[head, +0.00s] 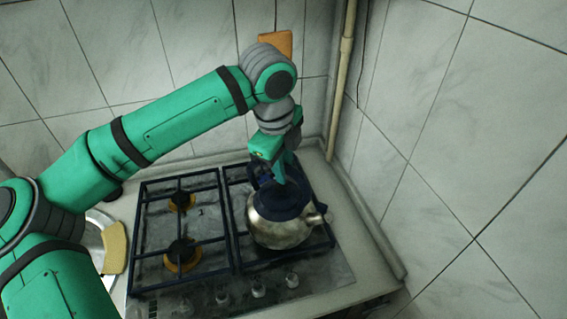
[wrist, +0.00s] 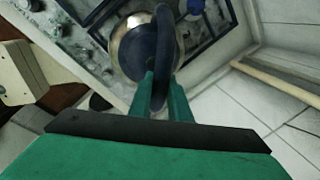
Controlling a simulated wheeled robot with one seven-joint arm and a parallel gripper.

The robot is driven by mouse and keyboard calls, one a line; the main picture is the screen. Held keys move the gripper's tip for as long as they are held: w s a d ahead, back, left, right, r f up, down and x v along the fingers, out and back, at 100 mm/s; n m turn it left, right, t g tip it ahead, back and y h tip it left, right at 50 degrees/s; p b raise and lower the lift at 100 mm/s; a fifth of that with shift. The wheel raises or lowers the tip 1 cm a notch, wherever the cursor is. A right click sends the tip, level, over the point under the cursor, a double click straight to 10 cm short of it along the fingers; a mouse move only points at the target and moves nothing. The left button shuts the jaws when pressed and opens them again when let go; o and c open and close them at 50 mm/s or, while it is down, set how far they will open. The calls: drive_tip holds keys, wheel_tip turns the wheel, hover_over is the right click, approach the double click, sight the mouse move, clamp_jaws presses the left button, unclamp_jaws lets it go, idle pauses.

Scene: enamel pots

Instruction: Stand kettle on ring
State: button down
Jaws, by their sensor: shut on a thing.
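The metal kettle (head: 280,232) has a dark blue lid and handle and a short spout pointing right. It is at the right half of the stove (head: 190,225), over the front right grate; I cannot tell whether its base touches the grate. My gripper (head: 280,180) is above the kettle and shut on its handle. In the wrist view the dark handle (wrist: 164,50) passes between the fingers of my gripper (wrist: 162,95), with the kettle body (wrist: 125,48) behind it. The kettle hides the ring beneath it.
Two left burners (head: 182,255) are bare under their grate. Control knobs (head: 258,288) line the stove's front. A tiled wall and a pipe (head: 342,80) stand close on the right. A sponge-like yellow piece (head: 114,248) lies left of the stove. An orange object (head: 276,43) is at the back wall.

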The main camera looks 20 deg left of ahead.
drive_tip(key=shift+f, duration=0.55)
idle(0.8)
drive_tip(key=c, duration=1.6)
unclamp_jaws()
drive_tip(key=shift+o, duration=0.2)
drive_tip(key=shift+f, duration=0.15)
